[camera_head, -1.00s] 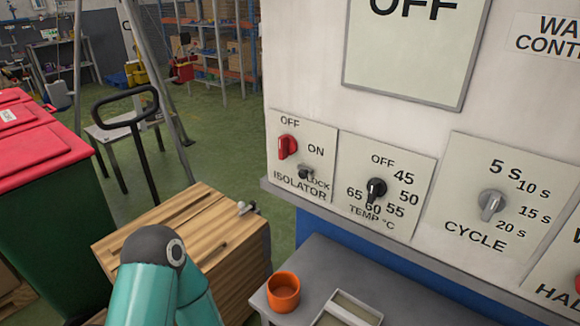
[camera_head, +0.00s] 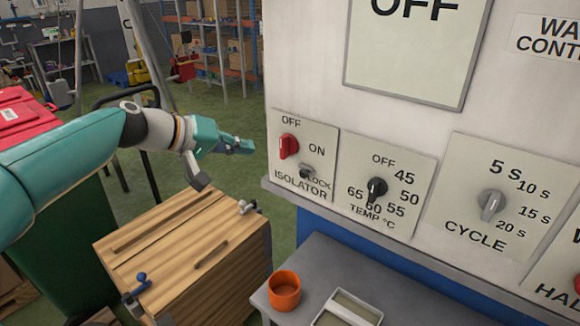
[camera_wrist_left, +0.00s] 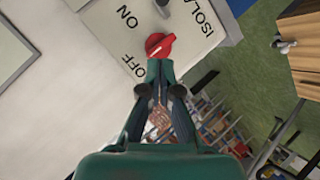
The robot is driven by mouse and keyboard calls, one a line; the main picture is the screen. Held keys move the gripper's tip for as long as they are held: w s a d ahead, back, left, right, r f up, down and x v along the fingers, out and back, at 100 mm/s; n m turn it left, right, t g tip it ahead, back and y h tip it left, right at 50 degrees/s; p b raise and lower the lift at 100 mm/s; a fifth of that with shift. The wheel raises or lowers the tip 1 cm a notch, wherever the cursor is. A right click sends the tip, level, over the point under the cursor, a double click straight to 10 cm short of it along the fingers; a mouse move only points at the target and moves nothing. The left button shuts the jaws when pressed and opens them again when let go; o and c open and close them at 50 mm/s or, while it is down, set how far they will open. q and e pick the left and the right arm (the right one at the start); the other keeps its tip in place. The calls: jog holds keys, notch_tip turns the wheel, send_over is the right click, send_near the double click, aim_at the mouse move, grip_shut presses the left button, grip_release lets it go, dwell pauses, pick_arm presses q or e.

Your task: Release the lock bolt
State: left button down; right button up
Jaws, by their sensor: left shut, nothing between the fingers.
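The isolator plate (camera_head: 318,138) is on the pale panel, with a red knob (camera_head: 289,146) between OFF and ON. Below the knob is the small grey lock bolt (camera_head: 306,171), beside the word LOCK. My left gripper (camera_head: 248,147) is shut and empty, left of the isolator plate and apart from it. In the left wrist view, the shut fingertips (camera_wrist_left: 160,66) overlap the lower edge of the red knob (camera_wrist_left: 160,45); contact cannot be told. A grey part, apparently the lock bolt (camera_wrist_left: 162,6), shows at the top edge. My right gripper is not in view.
The panel also has a black temperature knob (camera_head: 376,189) and a grey cycle knob (camera_head: 491,205). A wooden crate (camera_head: 180,250) stands below my left arm. An orange cup (camera_head: 284,291) and a tray (camera_head: 348,310) are on the grey bench (camera_head: 330,262).

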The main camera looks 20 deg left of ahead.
pick_arm(q)
jog(key=shift+w+f, duration=0.1)
jog(key=p, duration=0.2)
send_near(305, 169)
jog(key=w, duration=0.3)
jog(key=d+f, duration=0.1)
jog(key=w+d+f, duration=0.1)
jog(key=shift+d+f, duration=0.25)
jog(key=shift+f, duration=0.05)
jog(key=shift+s, duration=0.15)
